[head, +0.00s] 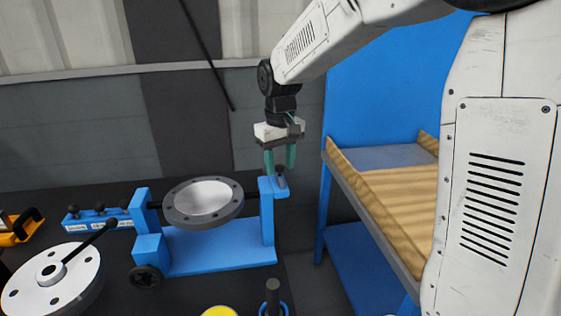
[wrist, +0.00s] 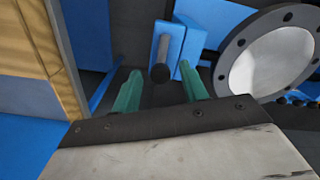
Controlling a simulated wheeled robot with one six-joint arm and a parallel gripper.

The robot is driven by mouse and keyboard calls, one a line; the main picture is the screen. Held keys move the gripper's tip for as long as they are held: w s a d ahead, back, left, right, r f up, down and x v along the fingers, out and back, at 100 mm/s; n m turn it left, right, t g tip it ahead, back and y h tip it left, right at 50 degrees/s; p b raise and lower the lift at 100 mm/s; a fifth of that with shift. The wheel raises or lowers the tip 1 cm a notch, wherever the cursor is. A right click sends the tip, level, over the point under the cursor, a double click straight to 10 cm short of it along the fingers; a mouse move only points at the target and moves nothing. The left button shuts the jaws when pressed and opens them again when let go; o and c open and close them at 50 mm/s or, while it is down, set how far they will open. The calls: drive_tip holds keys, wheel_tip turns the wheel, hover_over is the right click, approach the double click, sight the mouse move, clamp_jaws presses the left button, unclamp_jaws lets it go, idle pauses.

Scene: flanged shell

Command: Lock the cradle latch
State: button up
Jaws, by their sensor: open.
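The blue cradle (head: 222,250) stands on the dark bench and holds a round flanged shell (head: 203,203), grey-rimmed with bolt holes and a pale centre. The shell also shows at the right of the wrist view (wrist: 232,62). The latch, a small grey pin (head: 281,178) on a blue block, sits atop the cradle's right post. In the wrist view it is a grey rod with a dark round end (wrist: 160,73). My gripper (head: 280,168) is open, teal fingers pointing down at the latch. In the wrist view the rod's end appears between the fingertips (wrist: 159,78); I cannot tell whether they touch it.
A white disc with a black handle (head: 50,280) lies at front left. A blue rack with black knobs (head: 85,218) and a yellow item (head: 18,228) stand behind it. A dark upright peg (head: 272,297) is in front. A blue shelf with a cardboard tray (head: 385,200) stands close right.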

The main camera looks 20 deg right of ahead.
sight(282, 183)
clamp_jaws()
drive_tip(key=shift+s+a, duration=0.2)
drive_tip(key=shift+s, duration=0.65)
drive_tip(key=shift+s+a, duration=0.15)
drive_tip(key=shift+s, duration=0.65)
unclamp_jaws()
drive_tip(key=shift+r, duration=0.1)
wheel_tip(282, 183, up, 8)
drive_tip(key=shift+f, duration=0.2)
